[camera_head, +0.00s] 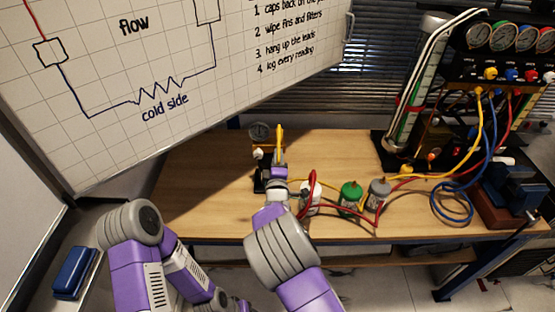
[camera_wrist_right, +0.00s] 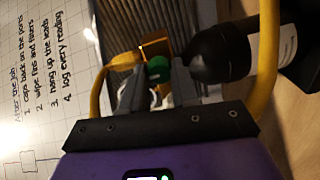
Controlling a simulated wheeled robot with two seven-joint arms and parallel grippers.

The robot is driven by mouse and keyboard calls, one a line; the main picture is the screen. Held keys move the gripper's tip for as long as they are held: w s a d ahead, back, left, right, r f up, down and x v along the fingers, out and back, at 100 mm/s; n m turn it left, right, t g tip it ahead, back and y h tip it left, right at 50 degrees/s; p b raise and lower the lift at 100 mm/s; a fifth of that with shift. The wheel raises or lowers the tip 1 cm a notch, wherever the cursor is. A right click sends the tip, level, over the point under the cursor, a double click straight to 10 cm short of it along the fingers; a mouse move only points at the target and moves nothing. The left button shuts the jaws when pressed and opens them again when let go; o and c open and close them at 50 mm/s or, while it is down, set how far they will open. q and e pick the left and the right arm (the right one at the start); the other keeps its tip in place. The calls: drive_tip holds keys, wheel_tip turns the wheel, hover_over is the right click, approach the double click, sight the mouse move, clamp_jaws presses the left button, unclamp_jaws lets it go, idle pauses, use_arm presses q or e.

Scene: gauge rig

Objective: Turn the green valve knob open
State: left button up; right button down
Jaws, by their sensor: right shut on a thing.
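The green valve knob (camera_wrist_right: 157,68) shows in the right wrist view, between the two grey fingers of my right gripper (camera_wrist_right: 157,82). The fingers are shut on it, one at each side. A brass part (camera_wrist_right: 154,47) lies just behind the knob, and a dark round gauge body (camera_wrist_right: 222,52) is close by on the right. In the head view my right gripper (camera_head: 272,178) is at the small gauge rig (camera_head: 261,136), and the knob is hidden there. My left arm is folded at the lower left; its gripper is not visible.
A yellow hose (camera_head: 280,138) rises beside the gauge and loops close to my right gripper. A white bottle, a green canister (camera_head: 350,196), a grey canister (camera_head: 378,190) and red hoses lie to the right. A whiteboard (camera_head: 120,80) leans over the left. The bench's left part (camera_head: 205,180) is clear.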

drive_tip(key=c, duration=0.8)
unclamp_jaws()
drive_tip(key=shift+c, duration=0.2)
drive_tip(key=s, duration=0.7)
drive_tip(key=shift+s+p, duration=0.3)
drive_tip(key=shift+p, duration=0.05)
